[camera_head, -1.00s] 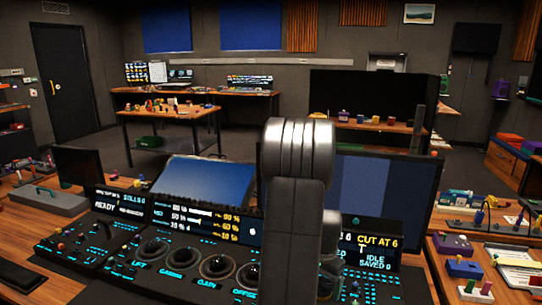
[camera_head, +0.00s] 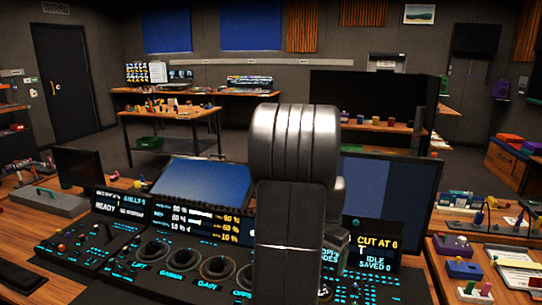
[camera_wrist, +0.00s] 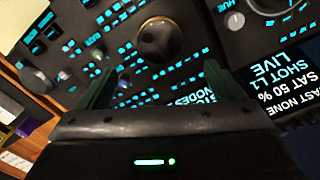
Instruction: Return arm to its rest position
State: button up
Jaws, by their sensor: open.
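My arm (camera_head: 292,190) stands upright in the middle of the head view, in front of the control panel (camera_head: 130,232). It covers part of the panel's right half and part of the monitor behind. My gripper cannot be made out in the head view. In the wrist view my gripper (camera_wrist: 158,72) shows two dark green fingers spread wide apart with nothing held between them. Beyond them lies the panel, tilted in the picture, with a round trackball (camera_wrist: 158,38) and lit cyan buttons. The fingers appear apart from the trackball.
A dark monitor (camera_head: 395,195) stands behind the panel to the right. A blue screen (camera_head: 205,183) is behind the panel's middle. A side desk at right holds a purple box (camera_head: 453,246) and small parts. Open floor lies behind the console.

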notch_tip(320, 180, down, 10)
jog(key=shift+s+r+b, duration=0.1)
jog(key=shift+r+b, duration=0.1)
jog(key=shift+b, duration=0.1)
jog(key=shift+f, duration=0.25)
jog(key=n, duration=0.5)
jog(key=shift+r+p, duration=0.1)
jog(key=shift+p, duration=0.2)
jog(key=n, duration=0.4)
jog(key=shift+a, duration=0.1)
jog(key=n+p, duration=0.1)
jog(key=n, duration=0.3)
jog(key=shift+n, duration=0.4)
jog(key=n+p, duration=0.1)
jog(key=n, duration=0.3)
jog(key=shift+r, duration=0.1)
